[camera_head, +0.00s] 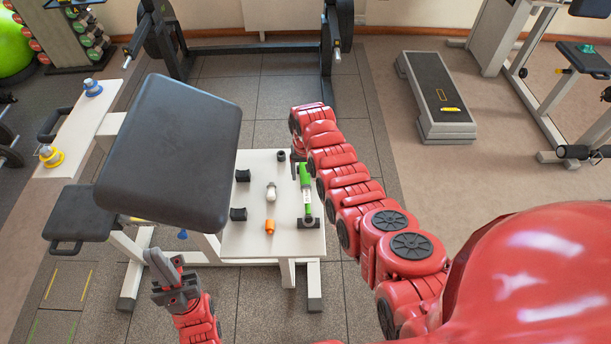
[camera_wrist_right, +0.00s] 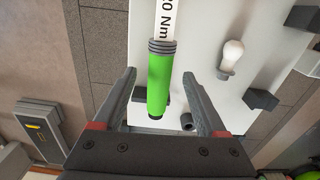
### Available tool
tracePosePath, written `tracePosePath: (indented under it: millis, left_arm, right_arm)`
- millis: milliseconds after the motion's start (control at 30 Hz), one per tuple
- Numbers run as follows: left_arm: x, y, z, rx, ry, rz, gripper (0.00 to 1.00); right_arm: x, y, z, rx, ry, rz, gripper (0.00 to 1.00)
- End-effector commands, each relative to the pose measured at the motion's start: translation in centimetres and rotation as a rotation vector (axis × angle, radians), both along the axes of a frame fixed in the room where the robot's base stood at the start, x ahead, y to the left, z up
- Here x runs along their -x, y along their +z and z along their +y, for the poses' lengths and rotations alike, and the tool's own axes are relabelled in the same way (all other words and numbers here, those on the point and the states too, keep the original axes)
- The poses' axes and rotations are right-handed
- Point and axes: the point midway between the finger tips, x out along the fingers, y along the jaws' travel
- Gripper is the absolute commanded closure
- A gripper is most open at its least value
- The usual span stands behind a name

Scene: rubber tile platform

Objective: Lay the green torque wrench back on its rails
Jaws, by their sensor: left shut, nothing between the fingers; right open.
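The green torque wrench (camera_head: 307,203) lies on the right part of the white table (camera_head: 255,240), its dark head towards the front edge. In the right wrist view its green grip (camera_wrist_right: 160,85) lies between the spread fingers of my right gripper (camera_wrist_right: 160,76), which is open; contact cannot be told. My red right arm partly covers the wrench's far end in the head view. Two black blocks, probably the rails, stand empty at the table's left: a far one (camera_head: 243,176) and a near one (camera_head: 238,214). My left gripper (camera_head: 158,262) is shut and empty, left of the table.
A white bulb-like object (camera_head: 271,190), an orange piece (camera_head: 270,226) and a small black cylinder (camera_head: 281,155) stand on the table between blocks and wrench. A dark padded bench (camera_head: 170,150) overhangs the left. A step platform (camera_head: 437,95) lies on the floor at right.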

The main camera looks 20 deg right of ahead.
Motion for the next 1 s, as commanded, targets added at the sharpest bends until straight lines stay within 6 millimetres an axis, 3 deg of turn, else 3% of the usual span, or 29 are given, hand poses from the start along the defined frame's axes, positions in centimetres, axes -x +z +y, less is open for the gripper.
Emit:
tracePosePath:
  millis: [333,467,500,700,1000]
  left_arm:
    - [0.0,-1.2,0.0,0.000,0.000,0.000,1.00]
    - [0.0,0.7,0.0,0.000,0.000,0.000,1.00]
    - [0.0,2.2,0.0,0.000,0.000,0.000,1.00]
    - [0.0,4.8,0.0,0.000,0.000,0.000,1.00]
    - [0.0,5.6,0.0,0.000,0.000,0.000,1.00]
  right_arm:
    - [-0.1,6.7,0.0,-0.001,-0.001,-0.010,0.26]
    - [0.0,11.0,0.0,-0.001,-0.002,-0.007,0.26]
    - [0.1,12.2,-0.1,-0.002,-0.002,-0.002,0.26]
    - [0.2,14.8,-0.1,-0.002,-0.002,-0.001,0.26]
    - [0.2,15.7,0.0,-0.001,-0.002,-0.002,0.26]
